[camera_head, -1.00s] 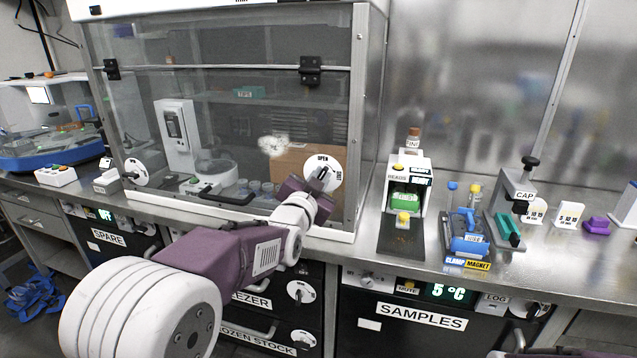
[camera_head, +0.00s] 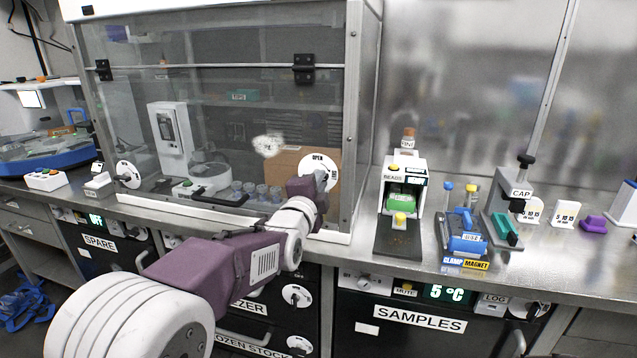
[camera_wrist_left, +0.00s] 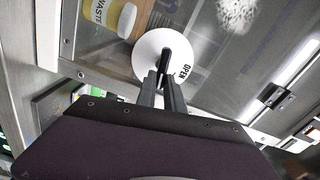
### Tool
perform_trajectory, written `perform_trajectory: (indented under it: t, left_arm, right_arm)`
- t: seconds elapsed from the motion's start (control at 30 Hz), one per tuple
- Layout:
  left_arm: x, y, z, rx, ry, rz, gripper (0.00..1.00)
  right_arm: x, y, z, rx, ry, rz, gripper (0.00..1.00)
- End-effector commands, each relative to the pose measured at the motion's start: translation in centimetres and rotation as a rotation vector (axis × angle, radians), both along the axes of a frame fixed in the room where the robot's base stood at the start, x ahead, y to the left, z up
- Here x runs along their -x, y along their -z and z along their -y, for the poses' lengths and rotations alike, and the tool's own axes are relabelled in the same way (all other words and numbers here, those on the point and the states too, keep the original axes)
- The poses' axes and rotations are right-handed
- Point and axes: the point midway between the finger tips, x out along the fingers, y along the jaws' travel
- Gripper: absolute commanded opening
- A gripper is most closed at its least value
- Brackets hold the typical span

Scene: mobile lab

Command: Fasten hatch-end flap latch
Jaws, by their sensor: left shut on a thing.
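The hatch (camera_head: 225,120) is a clear-fronted cabinet with a hinged flap. A round white latch dial (camera_head: 312,164) marked OPEN sits at the flap's lower right end. My left gripper (camera_head: 322,180) is at this dial and partly covers it. In the left wrist view the dial (camera_wrist_left: 150,58) faces me, and the gripper's dark fingers (camera_wrist_left: 163,85) are closed on the dark latch handle (camera_wrist_left: 167,60) at its middle. A second white dial (camera_head: 128,174) is at the flap's lower left end. My right gripper does not show.
A bead dispenser (camera_head: 402,195), a blue clamp magnet rack (camera_head: 463,235) and a grey capping stand (camera_head: 507,210) stand on the bench to the right. A dark flap handle (camera_head: 220,197) sticks out left of my gripper. Drawers marked SAMPLES (camera_head: 420,318) lie below.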

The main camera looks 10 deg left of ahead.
Motion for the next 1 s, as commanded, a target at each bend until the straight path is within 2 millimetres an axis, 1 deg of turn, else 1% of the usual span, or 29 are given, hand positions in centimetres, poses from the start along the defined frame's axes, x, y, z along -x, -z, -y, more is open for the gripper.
perform_trajectory:
  t: [0.2,0.4,0.97,1.0]
  left_arm:
    - [0.00,0.40,0.03,-0.112,0.000,0.000,0.00]
    - [0.00,0.50,0.03,-0.169,0.001,0.002,0.00]
    - [0.00,0.56,0.02,-0.193,0.001,0.002,0.00]
    - [0.00,0.55,0.03,-0.193,0.001,0.002,0.24]
  right_arm:
    - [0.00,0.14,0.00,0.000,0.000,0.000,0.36]
    - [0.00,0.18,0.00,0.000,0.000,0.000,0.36]
    - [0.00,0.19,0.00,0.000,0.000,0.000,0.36]
    - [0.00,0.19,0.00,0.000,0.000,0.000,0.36]
